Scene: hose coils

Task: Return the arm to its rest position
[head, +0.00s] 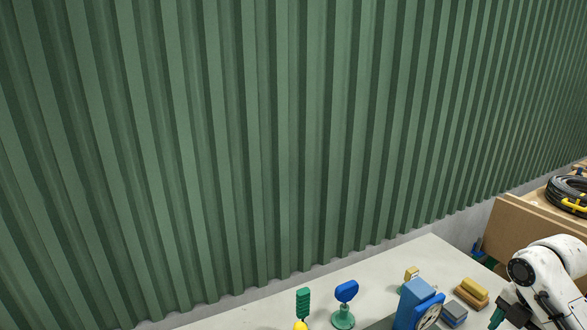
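My white arm (550,275) reaches in at the lower right corner, bent over the right end of the pale worktop (425,262). A dark part at its end, which looks like my gripper (514,312), is cut by the bottom edge of the picture. Its fingertips do not show clearly, so I cannot tell whether it is open or shut. A small green piece (497,316) shows right beside it; I cannot tell whether it is held.
On the worktop stand a blue-headed item on a green base (344,318), a green item (303,303), a blue block with a dial (415,303) and a yellow block (471,292). A box (520,235) and coiled black hose (568,193) lie right. A green corrugated wall (270,140) rises behind.

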